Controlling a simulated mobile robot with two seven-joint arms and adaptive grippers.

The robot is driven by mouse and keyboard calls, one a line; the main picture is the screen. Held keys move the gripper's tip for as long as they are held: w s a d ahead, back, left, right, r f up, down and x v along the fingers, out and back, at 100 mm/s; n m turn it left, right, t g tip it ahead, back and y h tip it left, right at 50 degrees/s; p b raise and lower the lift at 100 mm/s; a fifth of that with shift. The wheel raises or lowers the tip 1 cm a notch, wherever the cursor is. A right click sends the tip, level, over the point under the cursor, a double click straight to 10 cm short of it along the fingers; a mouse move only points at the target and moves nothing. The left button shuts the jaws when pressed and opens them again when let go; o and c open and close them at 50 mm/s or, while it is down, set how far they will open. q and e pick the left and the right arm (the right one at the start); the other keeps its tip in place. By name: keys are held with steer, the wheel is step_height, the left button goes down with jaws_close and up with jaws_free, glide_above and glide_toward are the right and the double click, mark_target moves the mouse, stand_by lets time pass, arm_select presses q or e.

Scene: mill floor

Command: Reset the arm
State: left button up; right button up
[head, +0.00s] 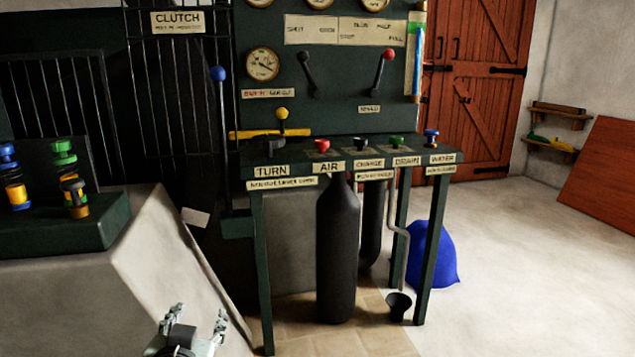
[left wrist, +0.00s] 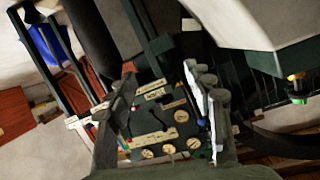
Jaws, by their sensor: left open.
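My left gripper (head: 199,327) shows at the bottom of the head view, in front of the pale sloped plinth and left of the control stand. Its two fingers point up and stand apart, with nothing between them. In the left wrist view the open fingers of the left gripper (left wrist: 160,82) frame the gauge panel, seen tilted and some distance beyond. My left arm behind the gripper is mostly cut off by the lower edge of the head view. My right gripper is in neither view.
The control stand (head: 350,160) has labelled valves, levers and gauges, with a black cylinder (head: 338,250) beneath. A blue-knobbed clutch lever (head: 222,130) rises left of it. Blue and green fittings stand on a dark block (head: 70,225). A black funnel (head: 399,305) and blue sack (head: 432,255) lie right; open floor beyond.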

arm_select(q)
steer(key=s+d+f+m+h, duration=0.2)
steer(key=s+d+h, duration=0.4)
steer(key=s, duration=0.5)
steer(key=s+a+f+g+y+p, duration=0.1)
steer(key=s+a+f+g+p, duration=0.1)
steer(key=f, duration=0.5)
steer(key=s+a+f+n+g+y+p, duration=0.1)
steer(key=s+a+f+g+y+p, duration=0.1)
steer(key=s+a+f+g, duration=0.3)
steer(key=s+a+f+g+y+p, duration=0.2)
steer(key=s+a+f+g+p, duration=0.2)
steer(key=f, duration=0.5)
steer(key=shift+s+a+f, duration=0.2)
steer(key=shift+s+a, duration=0.35)
steer(key=shift+a, duration=0.35)
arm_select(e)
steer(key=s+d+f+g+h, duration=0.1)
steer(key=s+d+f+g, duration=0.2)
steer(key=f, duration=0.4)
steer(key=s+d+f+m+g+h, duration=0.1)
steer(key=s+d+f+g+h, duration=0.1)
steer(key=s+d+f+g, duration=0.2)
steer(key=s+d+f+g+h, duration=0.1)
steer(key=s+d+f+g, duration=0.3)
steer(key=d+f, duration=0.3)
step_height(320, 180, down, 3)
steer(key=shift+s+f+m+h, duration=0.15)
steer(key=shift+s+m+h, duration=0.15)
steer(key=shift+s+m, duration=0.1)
